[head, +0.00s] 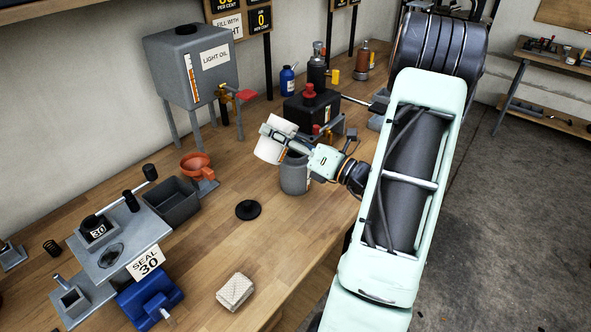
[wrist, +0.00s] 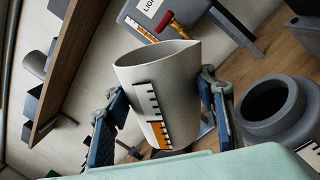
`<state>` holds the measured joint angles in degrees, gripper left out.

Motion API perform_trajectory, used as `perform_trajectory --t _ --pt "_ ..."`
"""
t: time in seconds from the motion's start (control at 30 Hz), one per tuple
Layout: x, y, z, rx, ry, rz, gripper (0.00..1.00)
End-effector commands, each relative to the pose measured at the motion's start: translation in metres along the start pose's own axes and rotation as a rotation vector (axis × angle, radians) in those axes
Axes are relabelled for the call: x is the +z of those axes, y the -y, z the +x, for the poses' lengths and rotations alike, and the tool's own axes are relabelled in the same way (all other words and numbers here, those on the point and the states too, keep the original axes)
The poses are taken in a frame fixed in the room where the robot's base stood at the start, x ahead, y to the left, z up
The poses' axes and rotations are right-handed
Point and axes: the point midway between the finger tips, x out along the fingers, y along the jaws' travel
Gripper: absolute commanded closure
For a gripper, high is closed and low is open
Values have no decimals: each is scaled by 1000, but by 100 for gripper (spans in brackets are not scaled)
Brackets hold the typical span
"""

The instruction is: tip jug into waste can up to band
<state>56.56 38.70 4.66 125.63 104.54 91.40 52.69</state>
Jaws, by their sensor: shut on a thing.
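The jug (head: 268,151) is white, with a pouring lip, a black scale and an orange strip low on that scale. It shows large in the wrist view (wrist: 150,85). My gripper (head: 287,143) is shut on it, with a finger at each side in the wrist view (wrist: 162,105). The jug is off the bench and looks tilted. The grey waste can (head: 294,177) stands on the bench just below my gripper. Its dark round mouth shows right of the jug in the wrist view (wrist: 270,106). No stream shows, and the liquid inside the jug is hidden.
A grey light oil tank (head: 190,62) on legs with a red-handled tap stands behind. An orange funnel (head: 196,165), a grey bin (head: 172,203), a black disc (head: 248,209) and a dark box (head: 311,110) are nearby. A folded cloth (head: 235,291) lies in front. Bare bench surrounds the disc.

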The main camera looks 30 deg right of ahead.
Motion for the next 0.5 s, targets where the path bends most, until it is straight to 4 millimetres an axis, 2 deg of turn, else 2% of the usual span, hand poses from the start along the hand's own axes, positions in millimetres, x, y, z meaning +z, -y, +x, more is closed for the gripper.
perform_trajectory --t 0.5 --pt "0 0 0 0 10 39 89"
